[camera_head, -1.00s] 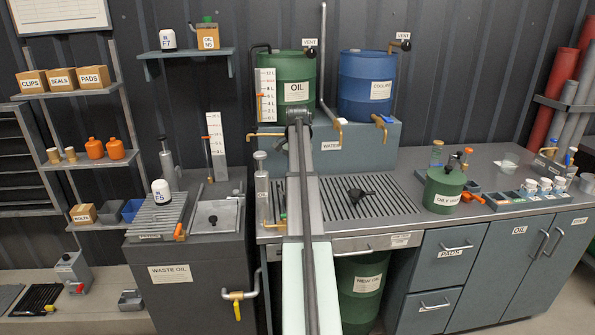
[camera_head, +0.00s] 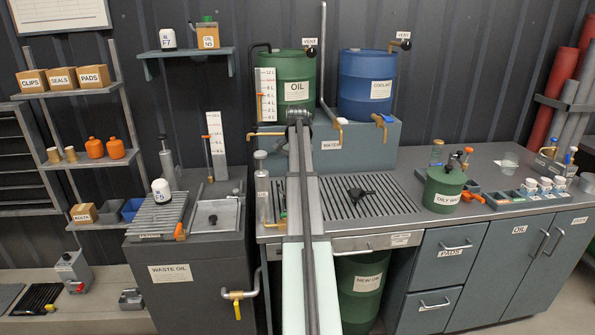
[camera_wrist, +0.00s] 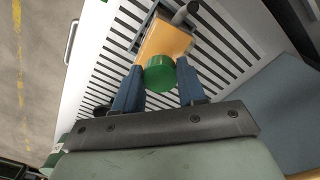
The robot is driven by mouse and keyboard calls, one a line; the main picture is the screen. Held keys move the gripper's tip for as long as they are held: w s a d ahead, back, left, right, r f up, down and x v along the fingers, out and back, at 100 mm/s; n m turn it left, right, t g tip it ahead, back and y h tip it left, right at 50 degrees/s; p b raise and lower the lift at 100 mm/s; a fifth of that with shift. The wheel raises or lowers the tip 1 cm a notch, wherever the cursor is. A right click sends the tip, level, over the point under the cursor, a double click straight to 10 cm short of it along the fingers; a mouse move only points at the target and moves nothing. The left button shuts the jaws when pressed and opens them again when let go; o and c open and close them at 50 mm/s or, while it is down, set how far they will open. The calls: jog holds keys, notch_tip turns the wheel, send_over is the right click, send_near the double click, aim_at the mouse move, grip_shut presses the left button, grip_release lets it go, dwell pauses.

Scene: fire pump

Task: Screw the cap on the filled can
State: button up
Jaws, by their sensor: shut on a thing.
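In the camera_wrist view, my gripper (camera_wrist: 160,68) points down with its two blue fingers on either side of a green cap (camera_wrist: 161,76). It is shut on the cap. An orange-tan can (camera_wrist: 166,41) lies directly beyond the cap, over the slatted grate. The cap looks in line with the can's top, but I cannot tell whether its thread is engaged. In the camera_head view, my arm hides most of the can, the cap and the gripper. The can's contents are not visible.
A green oily waste bin (camera_head: 443,190) stands right. Oil (camera_head: 297,118) and coolant (camera_head: 366,70) drums stand behind.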

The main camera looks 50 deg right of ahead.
jog(key=shift+f, duration=0.9)
dwell(2.0)
jog(key=m, duration=0.4)
jog(key=shift+m, duration=0.3)
dwell(0.4)
jog(key=m, duration=0.3)
jog(key=shift+w+m, duration=0.1)
jog(key=shift+m, duration=0.7)
jog(key=m, duration=0.4)
jog(key=shift+d+m, duration=0.1)
jog(key=shift+m, duration=0.2)
